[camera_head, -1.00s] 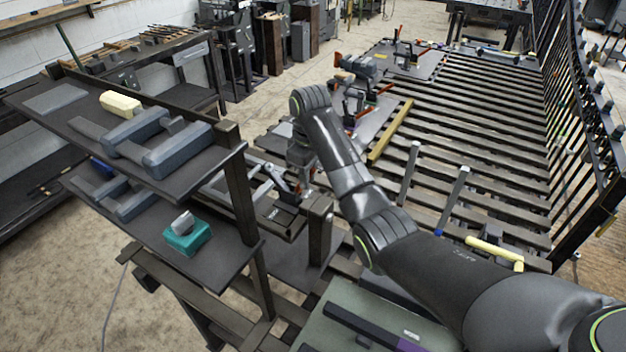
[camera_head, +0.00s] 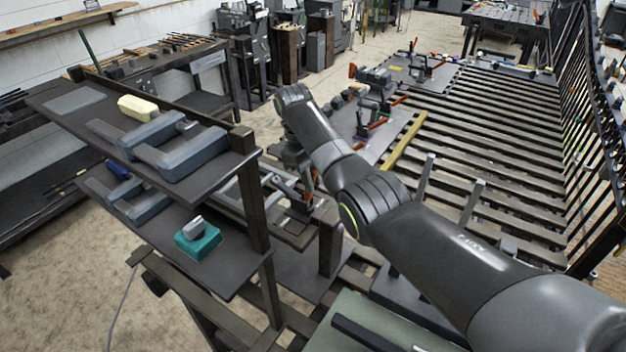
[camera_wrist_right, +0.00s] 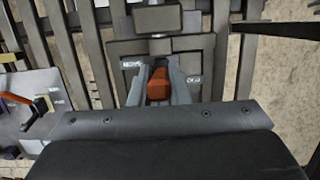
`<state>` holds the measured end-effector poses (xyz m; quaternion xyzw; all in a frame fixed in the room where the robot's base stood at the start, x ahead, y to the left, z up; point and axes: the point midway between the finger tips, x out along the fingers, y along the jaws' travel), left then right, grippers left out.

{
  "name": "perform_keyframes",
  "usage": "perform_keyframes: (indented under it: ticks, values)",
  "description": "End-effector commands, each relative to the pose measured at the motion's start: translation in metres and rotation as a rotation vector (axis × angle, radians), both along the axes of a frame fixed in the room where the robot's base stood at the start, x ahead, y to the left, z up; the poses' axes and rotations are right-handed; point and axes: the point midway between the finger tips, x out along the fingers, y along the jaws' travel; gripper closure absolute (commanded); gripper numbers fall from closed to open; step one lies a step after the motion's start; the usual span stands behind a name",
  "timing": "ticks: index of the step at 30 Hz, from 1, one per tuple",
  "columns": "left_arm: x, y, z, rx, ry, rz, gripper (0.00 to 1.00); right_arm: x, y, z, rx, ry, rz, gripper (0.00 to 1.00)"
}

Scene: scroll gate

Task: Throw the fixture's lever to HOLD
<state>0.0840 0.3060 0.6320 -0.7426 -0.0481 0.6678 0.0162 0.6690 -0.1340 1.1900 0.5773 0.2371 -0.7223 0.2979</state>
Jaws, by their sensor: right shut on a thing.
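The fixture is a dark plate on a frame (camera_wrist_right: 191,44) with a lever whose orange-red grip (camera_wrist_right: 158,85) shows between my fingers in the right wrist view. My right gripper (camera_wrist_right: 159,82) is shut on that lever grip, one grey finger on each side. Small white labels sit on the plate left and right of the fingers; I cannot read them surely. In the head view my right gripper (camera_head: 306,188) is at the fixture frame, just right of the shelf post, and my own wrist partly hides it. The lever's exact setting is hard to tell. My left gripper is out of view.
A two-level dark shelf (camera_head: 210,165) stands close on the left, holding grey clamp-like parts, a pale yellow block (camera_head: 139,108) and a teal block (camera_head: 198,240). A slatted rack (camera_head: 480,150) fills the right. A yellow bar (camera_head: 404,140) lies on it.

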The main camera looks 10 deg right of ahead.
Motion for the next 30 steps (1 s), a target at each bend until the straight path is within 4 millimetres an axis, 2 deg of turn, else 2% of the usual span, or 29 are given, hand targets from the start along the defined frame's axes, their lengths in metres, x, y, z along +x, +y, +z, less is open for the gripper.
perform_keyframes:
  ticks: [12, 13, 18, 26, 30]
  values:
    - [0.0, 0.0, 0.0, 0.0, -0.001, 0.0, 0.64, 0.0, 0.001, -0.002, 0.0, 0.005, 0.001, 1.0]
    - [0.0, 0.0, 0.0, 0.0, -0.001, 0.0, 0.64, 0.0, 0.001, -0.002, 0.0, 0.005, 0.001, 0.82]
    - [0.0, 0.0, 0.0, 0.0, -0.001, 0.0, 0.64, 0.0, 0.001, -0.001, 0.0, 0.004, 0.002, 0.62]
    - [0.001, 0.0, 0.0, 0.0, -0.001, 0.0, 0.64, 0.0, 0.001, 0.0, -0.001, 0.003, 0.001, 0.62]
    - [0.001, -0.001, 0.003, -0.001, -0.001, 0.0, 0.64, 0.001, 0.001, 0.011, -0.001, 0.001, 0.0, 0.62]
